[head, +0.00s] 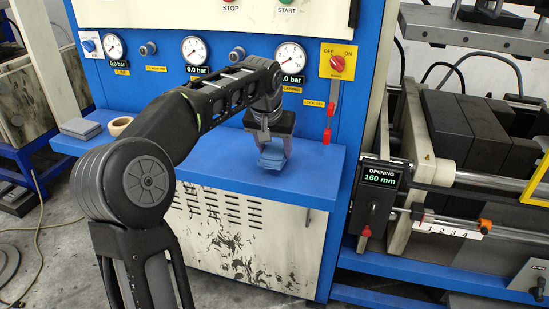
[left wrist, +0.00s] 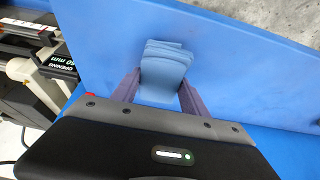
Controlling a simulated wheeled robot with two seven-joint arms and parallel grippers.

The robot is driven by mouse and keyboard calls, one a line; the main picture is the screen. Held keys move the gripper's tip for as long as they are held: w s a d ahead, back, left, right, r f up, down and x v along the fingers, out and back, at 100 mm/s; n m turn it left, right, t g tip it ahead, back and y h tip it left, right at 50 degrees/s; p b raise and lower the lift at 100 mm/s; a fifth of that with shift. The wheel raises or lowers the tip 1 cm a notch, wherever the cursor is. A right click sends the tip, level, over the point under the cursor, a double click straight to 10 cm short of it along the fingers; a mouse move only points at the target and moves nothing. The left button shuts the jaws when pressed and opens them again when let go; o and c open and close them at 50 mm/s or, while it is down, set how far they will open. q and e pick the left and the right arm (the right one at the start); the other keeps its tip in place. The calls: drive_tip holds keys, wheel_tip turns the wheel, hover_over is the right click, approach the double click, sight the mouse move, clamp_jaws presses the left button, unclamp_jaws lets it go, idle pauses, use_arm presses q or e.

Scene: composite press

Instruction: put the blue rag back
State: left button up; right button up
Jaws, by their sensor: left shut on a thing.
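The blue rag (head: 272,159) is a folded, light-blue stack between the fingers of my left gripper (head: 272,150). In the left wrist view the rag (left wrist: 165,68) shows its layered folds between the two fingers of the gripper (left wrist: 160,88), which is shut on it. The rag is at the blue shelf (head: 225,160) of the press cabinet, right of the shelf's middle. I cannot tell whether it touches the shelf. My right gripper is not in view.
At the shelf's left end are a grey folded stack (head: 80,127) and a tape roll (head: 120,126). Gauges and a yellow switch plate (head: 338,61) are on the panel behind. The press with its opening display (head: 381,177) stands to the right. The shelf's middle is clear.

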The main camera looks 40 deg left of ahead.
sight(273, 151)
use_arm(q)
drive_tip(key=shift+f, duration=1.6)
drive_tip(key=shift+f, duration=0.15)
drive_tip(key=o, duration=1.5)
drive_tip(key=shift+c, duration=0.2)
drive_tip(key=shift+s+r, duration=0.15)
drive_tip(key=shift+r, duration=0.45)
drive_tip(key=v, duration=1.1)
drive_tip(key=shift+d, duration=0.1)
